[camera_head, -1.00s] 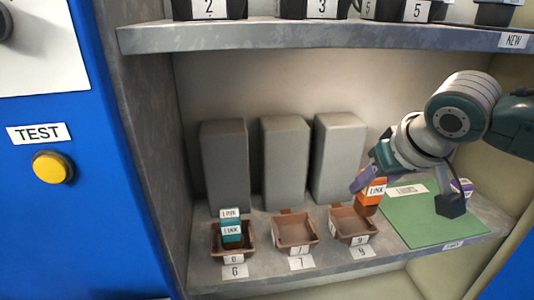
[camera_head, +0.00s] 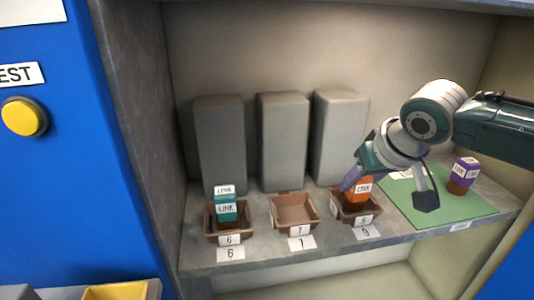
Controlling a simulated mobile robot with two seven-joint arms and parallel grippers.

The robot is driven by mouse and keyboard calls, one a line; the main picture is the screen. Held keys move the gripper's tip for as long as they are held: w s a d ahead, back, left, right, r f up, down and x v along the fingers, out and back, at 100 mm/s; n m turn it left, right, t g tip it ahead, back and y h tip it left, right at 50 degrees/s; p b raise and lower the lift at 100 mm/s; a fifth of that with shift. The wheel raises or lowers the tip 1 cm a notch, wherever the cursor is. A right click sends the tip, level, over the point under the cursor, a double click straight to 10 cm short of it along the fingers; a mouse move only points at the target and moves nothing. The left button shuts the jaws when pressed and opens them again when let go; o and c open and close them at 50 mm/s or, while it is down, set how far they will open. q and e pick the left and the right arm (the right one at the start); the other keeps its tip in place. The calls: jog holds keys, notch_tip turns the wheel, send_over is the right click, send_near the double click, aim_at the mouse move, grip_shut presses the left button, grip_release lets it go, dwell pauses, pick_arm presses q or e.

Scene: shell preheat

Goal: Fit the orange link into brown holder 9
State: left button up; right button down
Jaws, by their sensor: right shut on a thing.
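The orange link (camera_head: 362,189) has a white LINK label and a brown lower part. My right gripper (camera_head: 355,182) is shut on it at the right of the shelf. The link is upright, with its lower end at brown holder 9 (camera_head: 345,215), the rightmost of three open brown trays. The holder's front wall and the gripper hide the link's bottom, so I cannot tell whether it is seated or just above the floor. My left gripper is not in view.
A teal link (camera_head: 227,211) stands in brown holder 6 (camera_head: 210,227). Holder 7 (camera_head: 295,211) is empty. Grey blocks (camera_head: 284,140) stand behind the holders. A purple link (camera_head: 462,172) stands on the green mat (camera_head: 470,210) at right. A yellow button (camera_head: 24,117) is at left.

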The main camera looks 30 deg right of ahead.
jog(key=shift+f, duration=0.3)
jog(key=shift+c, duration=2)
grip_release()
jog(key=p+v, duration=0.7)
jog(key=v, duration=0.5)
jog(key=s+a+f+n+g+y, duration=0.1)
jog(key=s+a+n, duration=0.4)
jog(key=s+a, duration=1)
jog(key=s+g+y, duration=0.1)
jog(key=s, duration=0.1)
jog(key=shift+s+a+f+g, duration=0.15)
jog(key=shift+s+a+g, duration=0.15)
jog(key=shift+s+a, duration=0.1)
notch_tip(320, 180, up, 69)
jog(key=p, duration=6.9)
